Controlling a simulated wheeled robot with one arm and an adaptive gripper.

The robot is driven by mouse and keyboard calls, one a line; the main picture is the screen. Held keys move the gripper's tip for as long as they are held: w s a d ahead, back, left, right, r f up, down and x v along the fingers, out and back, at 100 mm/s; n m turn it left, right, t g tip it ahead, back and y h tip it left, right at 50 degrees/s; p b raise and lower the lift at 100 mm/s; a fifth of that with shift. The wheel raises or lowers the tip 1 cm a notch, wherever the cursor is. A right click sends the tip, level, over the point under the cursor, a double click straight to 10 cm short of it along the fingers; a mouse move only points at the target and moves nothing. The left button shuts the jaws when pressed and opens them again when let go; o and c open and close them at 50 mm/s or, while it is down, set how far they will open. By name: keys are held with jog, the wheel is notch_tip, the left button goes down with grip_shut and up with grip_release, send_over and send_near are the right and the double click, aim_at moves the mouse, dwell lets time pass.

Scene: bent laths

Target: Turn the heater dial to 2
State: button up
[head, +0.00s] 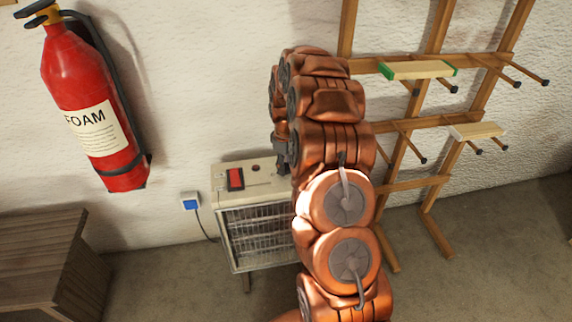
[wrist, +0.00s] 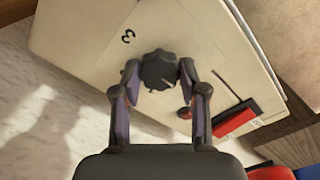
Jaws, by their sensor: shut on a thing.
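The heater (head: 240,215) stands on the floor against the wall, with a cream top panel and a wire grille in front. In the wrist view, its dark, ridged dial (wrist: 158,70) sits on the cream panel. My gripper (wrist: 158,74) has its two fingers on either side of the dial, shut on it. One printed mark, which looks like a 3 (wrist: 128,37), shows beside the dial. Other marks are hidden or out of view, and I cannot tell where the pointer stands. In the head view, my gripper (head: 282,152) is over the panel's right end and the dial is hidden.
A red switch (head: 236,179) is on the panel, close to my right finger in the wrist view (wrist: 234,120). A fire extinguisher (head: 92,105) hangs at the left. A wooden rack (head: 435,120) with laths is at the right, and a wooden cabinet (head: 40,265) at lower left.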

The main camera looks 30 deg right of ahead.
jog(key=shift+m, duration=0.4)
jog(key=shift+c, duration=0.3)
jog(key=m, duration=0.4)
jog(key=shift+m, duration=0.4)
jog(key=m, duration=1.2)
jog(key=shift+m, duration=0.4)
jog(key=m+p, duration=0.1)
jog(key=m, duration=0.4)
jog(key=shift+s+m, duration=0.1)
jog(key=shift+m, duration=0.2)
jog(key=shift+d, duration=0.1)
